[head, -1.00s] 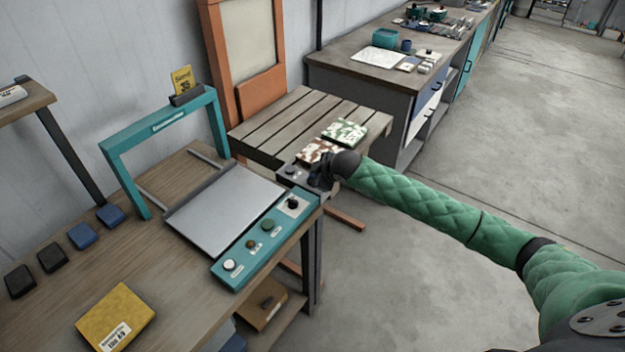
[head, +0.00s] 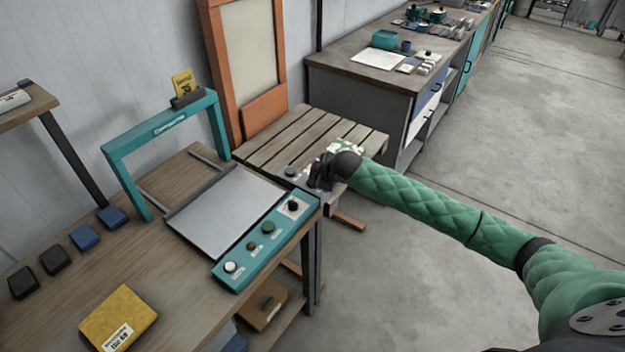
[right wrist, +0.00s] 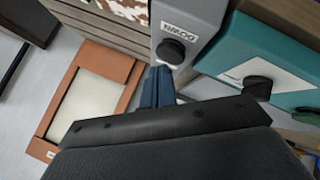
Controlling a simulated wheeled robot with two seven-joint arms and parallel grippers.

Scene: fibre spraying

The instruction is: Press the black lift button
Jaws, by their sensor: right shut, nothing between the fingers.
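A round black button (right wrist: 171,50) with a label reading DOWN sits on a grey box (right wrist: 190,18) in the right wrist view. My right gripper (right wrist: 162,72) is shut and empty, its blue fingertips right at the near edge of this button; I cannot tell if they touch. In the head view, my right gripper (head: 318,180) is at the grey box beside a dark round button (head: 291,172). The slatted lift table (head: 285,137) stands behind it. A green-and-white patterned piece (head: 338,147) on it is partly hidden by my wrist. My left gripper is not in view.
A teal panel (head: 251,260) with several buttons, including a black knob (head: 293,206), lies close by on the wooden bench (head: 185,300). A grey plate (head: 225,215) and teal arch (head: 160,127) stand there. Open floor (head: 420,300) lies to the right.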

